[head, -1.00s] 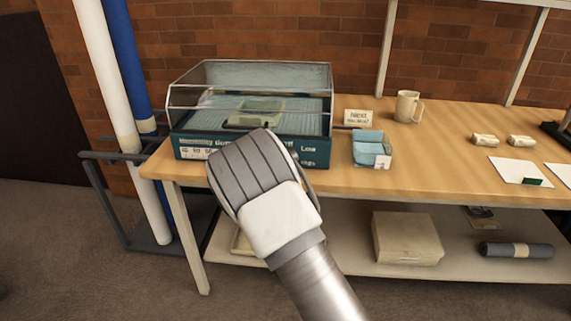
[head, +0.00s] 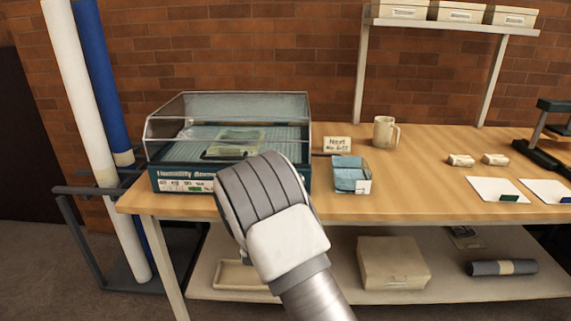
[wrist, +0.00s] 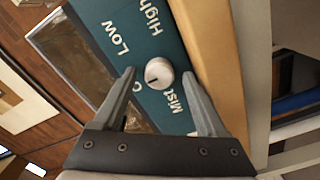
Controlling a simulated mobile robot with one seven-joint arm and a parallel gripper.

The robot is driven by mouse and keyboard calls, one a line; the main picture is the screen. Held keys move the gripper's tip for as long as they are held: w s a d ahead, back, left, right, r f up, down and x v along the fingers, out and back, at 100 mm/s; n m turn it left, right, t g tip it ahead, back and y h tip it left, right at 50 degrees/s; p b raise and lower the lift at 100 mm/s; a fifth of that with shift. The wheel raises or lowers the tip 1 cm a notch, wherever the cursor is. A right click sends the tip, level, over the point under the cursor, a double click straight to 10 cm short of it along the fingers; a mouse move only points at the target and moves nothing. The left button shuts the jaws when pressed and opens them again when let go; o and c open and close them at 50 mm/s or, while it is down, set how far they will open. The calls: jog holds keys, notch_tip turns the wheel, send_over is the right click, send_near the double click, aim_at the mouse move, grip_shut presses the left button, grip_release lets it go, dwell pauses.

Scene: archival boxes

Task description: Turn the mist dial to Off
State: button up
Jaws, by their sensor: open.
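The humidity box (head: 180,183) stands at the left end of the table, a teal base under a clear lid. Its right front is hidden behind my arm in the head view. In the wrist view the white mist dial (wrist: 159,73) sits on the teal panel (wrist: 158,112) by the words Low, High and Mist. A label beside the left finger is partly hidden. A short dark mark on the dial seems to point down and left, towards that label. My gripper (wrist: 158,73) is open, its fingers on either side of the dial; I cannot tell whether they touch it.
A blue open box (head: 350,178), a small sign (head: 337,144) and a mug (head: 385,132) stand right of the humidity box. White cards (head: 497,189) lie farther right. White and blue rolls (head: 83,150) stand at the left. The table's front middle is clear.

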jog(key=m, duration=0.5)
jog(key=shift+d+b, duration=0.1)
jog(key=shift+b, duration=0.25)
jog(key=m, duration=0.5)
jog(key=m+p, duration=0.1)
jog(key=m, duration=0.4)
jog(key=shift+r, duration=0.1)
jog(key=m+p, duration=0.1)
jog(key=m, duration=0.4)
jog(key=s+p, duration=0.2)
jog(key=s, duration=1.5)
notch_tip(320, 180, up, 12)
jog(key=w+n+g+y+p, duration=0.2)
jog(key=n+g+y+p, duration=0.1)
jog(key=n+y+p, duration=0.15)
jog(key=s+d+r+n+g+h+p, duration=0.1)
jog(key=s+d+r+n+g+p, duration=0.2)
jog(key=r, duration=0.7)
jog(key=shift+s+d+g+p, duration=0.3)
jog(key=shift+s+d+p, duration=0.85)
jog(key=shift+d, duration=0.25)
